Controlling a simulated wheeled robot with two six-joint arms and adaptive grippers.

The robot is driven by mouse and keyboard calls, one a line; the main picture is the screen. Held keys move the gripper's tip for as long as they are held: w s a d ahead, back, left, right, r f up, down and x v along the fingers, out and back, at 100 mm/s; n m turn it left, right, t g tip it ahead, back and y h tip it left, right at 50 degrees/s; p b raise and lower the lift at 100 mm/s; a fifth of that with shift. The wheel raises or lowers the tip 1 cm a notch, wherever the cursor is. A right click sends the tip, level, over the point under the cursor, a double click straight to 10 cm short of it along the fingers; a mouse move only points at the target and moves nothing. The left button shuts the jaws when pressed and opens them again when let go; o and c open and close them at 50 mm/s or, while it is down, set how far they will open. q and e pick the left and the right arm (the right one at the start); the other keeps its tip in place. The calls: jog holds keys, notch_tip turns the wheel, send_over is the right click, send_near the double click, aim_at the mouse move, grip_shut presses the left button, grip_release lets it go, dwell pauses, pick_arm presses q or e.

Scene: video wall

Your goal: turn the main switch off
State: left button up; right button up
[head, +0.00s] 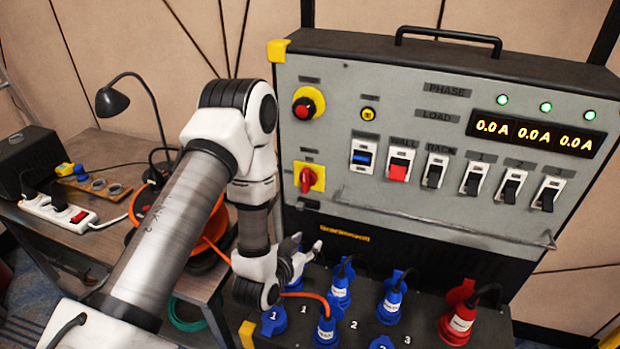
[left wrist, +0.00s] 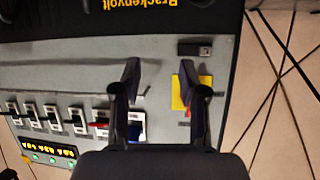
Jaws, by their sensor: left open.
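The main switch (head: 308,178), a red rotary handle on a yellow plate, is at the lower left of the grey panel face. In the head view its handle stands roughly upright. In the left wrist view its yellow plate (left wrist: 179,94) shows partly behind one finger, and most of the red handle is hidden. My left gripper (head: 304,246) is open and empty, below the switch and in front of the panel's lower part. In the left wrist view the open fingers (left wrist: 159,88) point at the panel, with the switch off to the right finger's side. My right gripper is not in view.
A red emergency button (head: 304,107) on yellow sits above the switch. A row of rocker switches (head: 435,170) is to the right, under a display (head: 536,134) reading 0.0 A three times and green lamps. Plugs and cables (head: 392,299) crowd below. A cable reel (head: 150,213) stands on the left table.

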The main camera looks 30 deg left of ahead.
aim_at(304, 175)
pick_arm(q)
jog(key=w+a+r+n+t+y+b, duration=0.15)
jog(key=w+a+r+t+y, duration=0.3)
jog(key=r, duration=0.55)
jog(key=shift+n+h, duration=0.25)
jog(key=shift+h, duration=0.7)
jog(key=p+x, duration=0.1)
jog(key=x, duration=0.3)
jog(key=a+p+x, duration=0.1)
jog(key=x, duration=0.2)
jog(key=shift+w+a+r, duration=0.15)
jog(key=shift+w+a, duration=0.05)
jog(key=shift+w, duration=0.05)
jog(key=shift+w+a, duration=0.1)
grip_shut()
